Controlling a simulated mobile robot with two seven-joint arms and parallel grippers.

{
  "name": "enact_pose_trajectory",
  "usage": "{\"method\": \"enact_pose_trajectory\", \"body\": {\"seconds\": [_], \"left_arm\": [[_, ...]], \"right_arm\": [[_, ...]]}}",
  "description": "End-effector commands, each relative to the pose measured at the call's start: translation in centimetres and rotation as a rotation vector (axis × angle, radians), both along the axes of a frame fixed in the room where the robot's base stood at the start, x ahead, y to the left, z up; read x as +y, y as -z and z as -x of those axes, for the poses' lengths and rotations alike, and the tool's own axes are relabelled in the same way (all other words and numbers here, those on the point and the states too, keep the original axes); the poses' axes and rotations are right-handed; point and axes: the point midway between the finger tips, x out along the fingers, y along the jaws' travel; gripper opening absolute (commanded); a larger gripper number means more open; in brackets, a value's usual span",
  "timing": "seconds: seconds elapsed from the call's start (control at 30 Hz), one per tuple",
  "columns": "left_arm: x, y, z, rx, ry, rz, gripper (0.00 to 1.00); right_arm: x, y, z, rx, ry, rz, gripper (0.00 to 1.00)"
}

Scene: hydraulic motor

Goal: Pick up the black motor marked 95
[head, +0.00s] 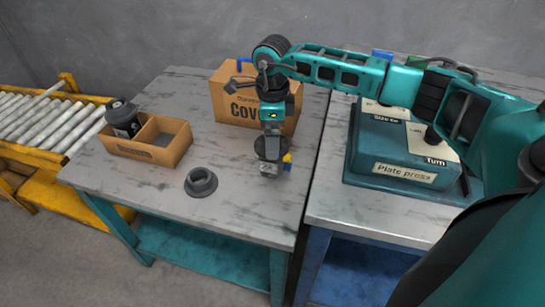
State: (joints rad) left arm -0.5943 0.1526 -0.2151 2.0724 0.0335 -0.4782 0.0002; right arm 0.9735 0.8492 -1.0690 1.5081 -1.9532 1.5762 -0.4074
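A black cylindrical motor (123,119) stands in the left compartment of a cardboard box at the left of the near table. Pale marking shows on its side but is too small to read. My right gripper (269,168) hangs pointing down over the right part of this table, in front of the "Cov…" box and well to the right of the motor. Its fingers are too small and dark to tell whether they are open or shut. A small yellow and blue part shows beside it. My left gripper is not in view.
The two-compartment box (170,152) has an empty-looking right compartment. A dark flanged ring (201,183) lies on the grey table (245,208). A cardboard box (228,104) stands behind. A teal plate press (400,170) is at right, a roller conveyor (40,120) at left.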

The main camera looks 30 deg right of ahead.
Motion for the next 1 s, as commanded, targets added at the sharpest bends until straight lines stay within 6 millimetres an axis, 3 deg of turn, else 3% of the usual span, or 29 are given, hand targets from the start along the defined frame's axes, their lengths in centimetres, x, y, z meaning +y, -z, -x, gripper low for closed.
{"method": "enact_pose_trajectory", "body": {"seconds": [0.1, 0.33, 1.0], "left_arm": [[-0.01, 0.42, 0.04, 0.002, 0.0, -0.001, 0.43], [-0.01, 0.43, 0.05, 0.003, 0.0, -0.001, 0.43], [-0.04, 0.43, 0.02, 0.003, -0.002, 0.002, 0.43]], "right_arm": [[0.06, 1.67, 0.02, 0.002, -0.001, -0.001, 1.0], [0.05, 1.81, -0.03, -0.001, -0.001, -0.002, 1.0], [0.05, 1.77, -0.01, 0.0, -0.001, -0.001, 0.36]]}}
